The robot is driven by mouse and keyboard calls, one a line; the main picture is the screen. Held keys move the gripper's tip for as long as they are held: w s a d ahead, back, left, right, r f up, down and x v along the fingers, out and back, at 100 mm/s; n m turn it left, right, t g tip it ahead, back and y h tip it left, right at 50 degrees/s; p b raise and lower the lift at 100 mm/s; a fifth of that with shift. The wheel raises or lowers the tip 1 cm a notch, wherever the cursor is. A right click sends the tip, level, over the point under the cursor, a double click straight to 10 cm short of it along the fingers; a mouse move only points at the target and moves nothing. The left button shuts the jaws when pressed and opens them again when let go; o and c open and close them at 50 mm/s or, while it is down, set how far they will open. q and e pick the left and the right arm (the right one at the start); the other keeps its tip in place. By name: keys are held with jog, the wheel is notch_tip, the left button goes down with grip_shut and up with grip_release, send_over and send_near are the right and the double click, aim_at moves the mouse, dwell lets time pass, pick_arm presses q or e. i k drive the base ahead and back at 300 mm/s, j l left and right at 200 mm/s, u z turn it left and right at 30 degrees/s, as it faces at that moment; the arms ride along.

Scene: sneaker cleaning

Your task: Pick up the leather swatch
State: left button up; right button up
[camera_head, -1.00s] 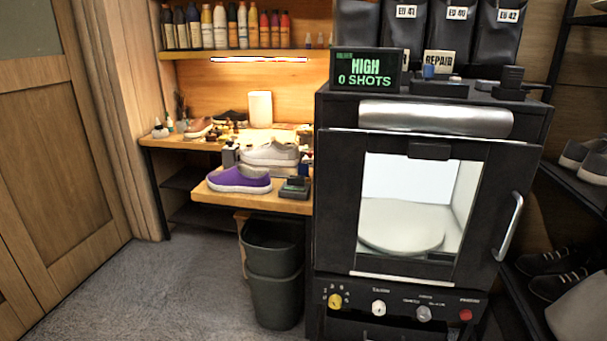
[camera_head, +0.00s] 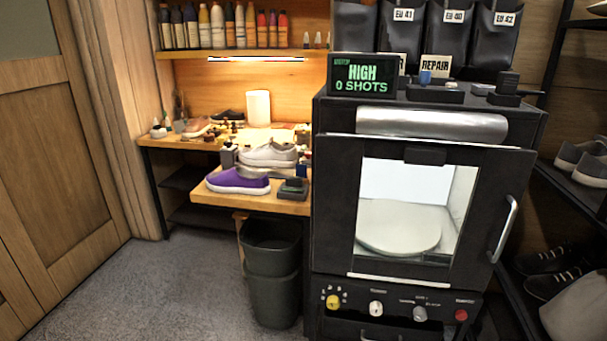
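I cannot make out a leather swatch for certain; small items on the workbench (camera_head: 175,143) at the back left are too small to tell apart. A small dark block or box (camera_head: 293,188) lies at that shelf's right end. Neither of my grippers shows in the head view.
A large black cabinet (camera_head: 330,200) with a window and turntable fills the right middle. A shoe rack (camera_head: 566,200) is at the right edge. A wooden door (camera_head: 55,150) is at left. The grey floor (camera_head: 170,290) at front left is clear.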

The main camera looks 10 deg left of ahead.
aim_at(301, 169)
jog(key=i+j+z, duration=0.1)
jog(key=z, duration=1.15)
jog(key=j+z, duration=0.3)
jog(key=j, duration=0.15)
jog(key=k+j+z, duration=0.25)
jog(key=j, duration=0.2)
jog(key=j+z, duration=0.3)
jog(key=j, duration=0.15)
jog(key=k+j+z, duration=0.55)
jog(key=j, duration=0.15)
jog(key=i+j, duration=0.05)
jog(key=i, duration=0.05)
